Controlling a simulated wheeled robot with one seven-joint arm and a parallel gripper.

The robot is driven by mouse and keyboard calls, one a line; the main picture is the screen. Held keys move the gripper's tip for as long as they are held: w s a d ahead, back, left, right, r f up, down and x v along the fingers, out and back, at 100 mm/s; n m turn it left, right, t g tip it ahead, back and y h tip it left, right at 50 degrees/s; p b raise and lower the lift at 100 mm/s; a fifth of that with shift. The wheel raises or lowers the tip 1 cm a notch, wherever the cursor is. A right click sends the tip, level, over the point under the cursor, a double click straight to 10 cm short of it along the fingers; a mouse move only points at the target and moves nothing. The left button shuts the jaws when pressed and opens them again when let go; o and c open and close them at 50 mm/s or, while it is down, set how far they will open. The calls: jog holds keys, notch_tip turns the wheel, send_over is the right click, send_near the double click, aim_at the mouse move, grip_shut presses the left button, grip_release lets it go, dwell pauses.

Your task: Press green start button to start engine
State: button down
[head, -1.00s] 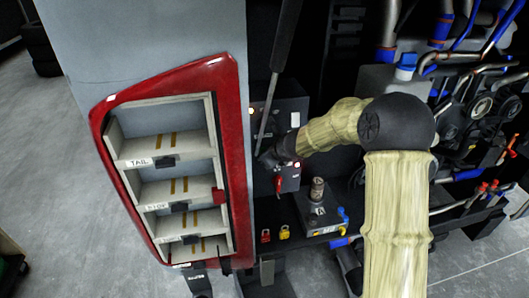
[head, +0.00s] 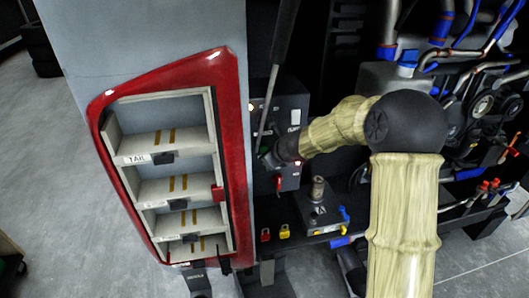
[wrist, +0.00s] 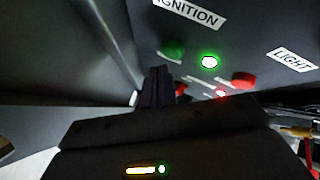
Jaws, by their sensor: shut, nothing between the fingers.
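The green button (wrist: 173,48) is on the dark control panel, under the IGNITION label (wrist: 189,12) in the wrist view. A lit green lamp (wrist: 209,62) glows to its right, and a red button (wrist: 243,79) is further right. My gripper (wrist: 157,73) is shut and empty, its fingertips just below the green button in that view. I cannot tell whether they touch it. In the head view my gripper (head: 266,157) is at the left part of the control panel (head: 289,103), with green showing beside its tip.
A red-framed lamp housing (head: 241,130) with open shelves stands left of the panel. A dark lever (head: 282,40) rises in front of the panel. Red and yellow padlocks (head: 284,231) sit below. Engine pipes and pulleys (head: 482,105) fill the right. A LIGHT label (wrist: 292,60) is on the panel.

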jog(key=s+b, duration=0.1)
jog(key=s, duration=0.1)
jog(key=s+d+b, duration=0.1)
jog(key=s+b, duration=0.1)
jog(key=shift+s+d, duration=0.2)
jog(key=shift+s, duration=0.2)
dwell(0.8)
jog(key=s+d+f+n+g+h, duration=0.2)
jog(key=s+d+n, duration=0.6)
jog(key=s+n, duration=0.4)
jog(key=s+d+f+n+g+h, duration=0.3)
jog(key=s+d+n, duration=0.6)
jog(key=s+n, duration=0.4)
jog(key=shift+s, duration=0.1)
dwell(1.9)
